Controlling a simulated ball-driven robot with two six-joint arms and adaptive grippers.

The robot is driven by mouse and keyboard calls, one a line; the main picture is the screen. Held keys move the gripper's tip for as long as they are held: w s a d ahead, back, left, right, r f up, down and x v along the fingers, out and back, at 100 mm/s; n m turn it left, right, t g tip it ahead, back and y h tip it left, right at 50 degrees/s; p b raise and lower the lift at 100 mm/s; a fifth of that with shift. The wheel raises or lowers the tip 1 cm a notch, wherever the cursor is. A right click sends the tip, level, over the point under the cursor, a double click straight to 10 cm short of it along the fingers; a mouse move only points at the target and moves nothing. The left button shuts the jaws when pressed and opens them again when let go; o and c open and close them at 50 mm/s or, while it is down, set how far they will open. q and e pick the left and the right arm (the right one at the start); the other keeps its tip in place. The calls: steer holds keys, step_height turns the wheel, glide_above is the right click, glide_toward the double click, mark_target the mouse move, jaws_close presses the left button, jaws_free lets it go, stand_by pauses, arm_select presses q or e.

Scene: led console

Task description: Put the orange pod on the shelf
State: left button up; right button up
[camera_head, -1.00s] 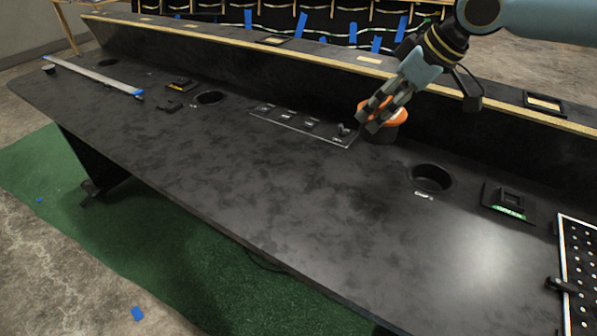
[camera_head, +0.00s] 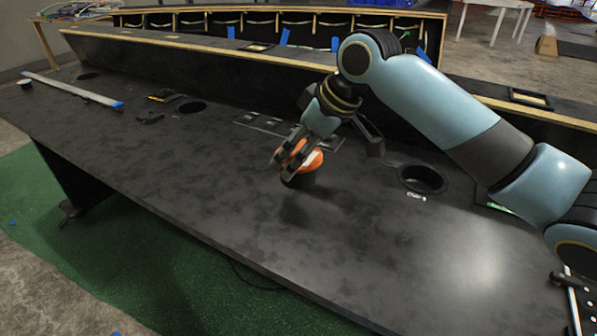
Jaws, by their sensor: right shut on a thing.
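The orange pod (camera_head: 311,161) has an orange top and a dark lower body. My right gripper (camera_head: 288,165) is shut on it from above, and its fingers hide part of the orange top. A shadow lies below the pod, and it looks held a little above the black console top (camera_head: 200,180). The shelf is likely the raised ledge (camera_head: 220,60) with a light wooden edge, running along the back of the console behind the gripper. My left gripper is not in view.
A flat panel with switches (camera_head: 262,126) lies behind the pod. Round holes are at right (camera_head: 423,179) and left (camera_head: 191,108). A long pale strip (camera_head: 70,88) lies at far left. My right arm covers the right side. The console's front middle is clear.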

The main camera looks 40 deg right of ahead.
mark_target(306, 161)
steer(key=shift+f+b, duration=0.4)
steer(key=shift+f, duration=1.65)
steer(key=o, duration=1.1)
steer(key=shift+f, duration=0.1)
steer(key=shift+o, duration=0.2)
